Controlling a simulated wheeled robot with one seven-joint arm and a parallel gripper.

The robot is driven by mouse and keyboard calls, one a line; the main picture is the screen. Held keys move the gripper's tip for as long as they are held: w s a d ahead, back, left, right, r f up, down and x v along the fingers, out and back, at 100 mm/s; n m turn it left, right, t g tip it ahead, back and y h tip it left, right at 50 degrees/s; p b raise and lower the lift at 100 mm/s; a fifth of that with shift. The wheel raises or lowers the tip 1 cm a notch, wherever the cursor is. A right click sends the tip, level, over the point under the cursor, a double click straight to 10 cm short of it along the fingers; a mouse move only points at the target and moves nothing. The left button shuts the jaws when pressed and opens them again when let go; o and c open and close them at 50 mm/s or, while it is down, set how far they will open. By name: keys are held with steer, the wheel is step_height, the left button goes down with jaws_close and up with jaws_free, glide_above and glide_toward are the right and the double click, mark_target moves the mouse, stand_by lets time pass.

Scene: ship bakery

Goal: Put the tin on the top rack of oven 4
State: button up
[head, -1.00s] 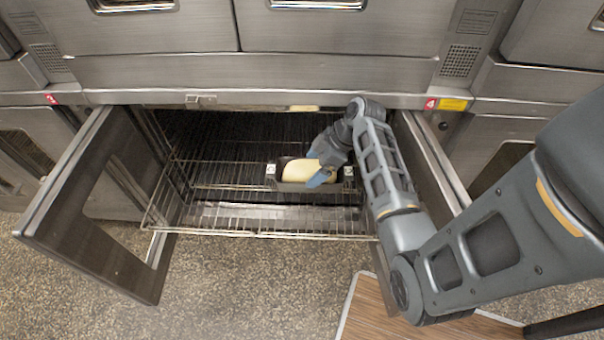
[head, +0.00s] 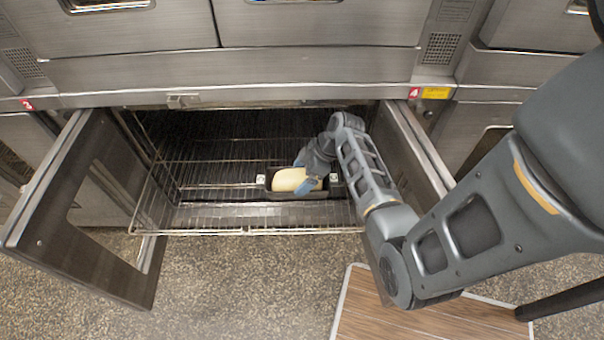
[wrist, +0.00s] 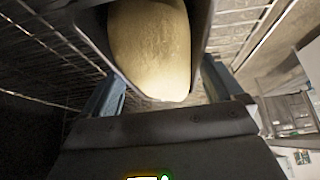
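The tin (head: 268,191) is dark and long, holds a pale loaf of dough (head: 290,180), and has a light tag near each end. It is inside the open oven marked 4, over the wire top rack (head: 215,187). I cannot tell whether it touches the rack. My gripper (head: 304,174) reaches in from the right, its blue fingers on either side of the tin.
The oven's doors stand open, the left door (head: 85,215) and the right door (head: 418,150) flanking the opening. A red 4 label (head: 413,92) sits at the upper right. The rack is bare left of the tin. A wooden-topped surface (head: 400,322) lies at the lower right.

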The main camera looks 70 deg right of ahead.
steer(key=shift+o, duration=0.4)
steer(key=shift+r, duration=0.2)
steer(key=v, duration=1.1)
steer(key=s+a+f+m+t+h, duration=0.1)
steer(key=a+f+m+h, duration=0.2)
steer(key=a, duration=1.6)
steer(key=s+a+r+t, duration=0.2)
steer(key=s+a+r, duration=0.1)
steer(key=r, duration=0.5)
steer(key=s+a+r+t, duration=0.3)
steer(key=s+a+r, duration=0.1)
steer(key=r, duration=0.3)
steer(key=s+a+r+m+t+y, duration=0.1)
steer(key=s+a+r+t, duration=0.2)
steer(key=a+r, duration=0.2)
step_height(320, 180, up, 4)
steer(key=shift+s+a+f+p, duration=0.15)
steer(key=shift+s+a+p, duration=0.05)
steer(key=shift+a+p, duration=0.15)
